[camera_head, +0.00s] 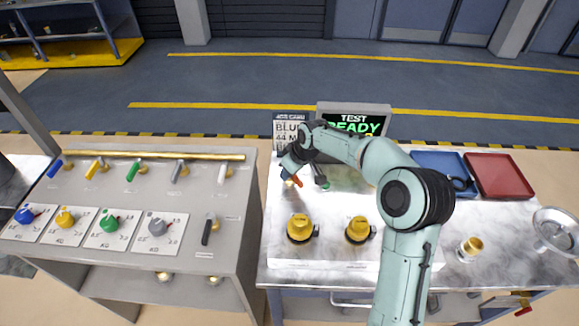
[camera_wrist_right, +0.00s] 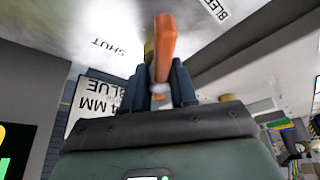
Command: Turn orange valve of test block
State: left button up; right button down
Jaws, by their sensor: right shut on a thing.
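The orange valve handle (camera_wrist_right: 165,48) stands between the two dark fingers of my right gripper (camera_wrist_right: 160,88) in the right wrist view. The gripper is shut on it. The words "SHUT" and "BLEED", the latter cut off, are printed on the pale surface around it. In the head view only a small orange-red part of the handle (camera_head: 298,181) shows beside my right gripper (camera_head: 290,175), at the back left of the test block (camera_head: 340,250). My arm hides part of the block. My left gripper is not in view.
Two yellow caps (camera_head: 300,228) (camera_head: 358,231) stand on the block's front. A "TEST READY" screen (camera_head: 353,120) and a "BLUE" card (camera_head: 291,130) stand behind. Blue and red trays (camera_head: 499,176) lie right. A valve panel (camera_head: 120,205) stands left.

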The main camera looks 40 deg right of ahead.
jog(key=n+y+p, duration=0.1)
jog(key=n, duration=0.1)
jog(key=n+g+y+p, duration=0.1)
jog(key=n, duration=0.2)
jog(key=shift+r+n, duration=0.15)
jog(key=shift+n, duration=0.15)
jog(key=n+y+p, duration=0.1)
jog(key=n, duration=0.2)
jog(key=shift+w+g, duration=0.1)
jog(key=shift+g, duration=0.3)
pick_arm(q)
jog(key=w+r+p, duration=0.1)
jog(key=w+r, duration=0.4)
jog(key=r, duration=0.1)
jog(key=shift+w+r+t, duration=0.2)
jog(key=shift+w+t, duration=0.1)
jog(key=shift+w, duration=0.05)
pick_arm(e)
jog(key=shift+d+n+g, duration=0.1)
jog(key=shift+n+g, duration=0.4)
jog(key=shift+n, duration=0.7)
jog(key=c, duration=0.9)
grip_release()
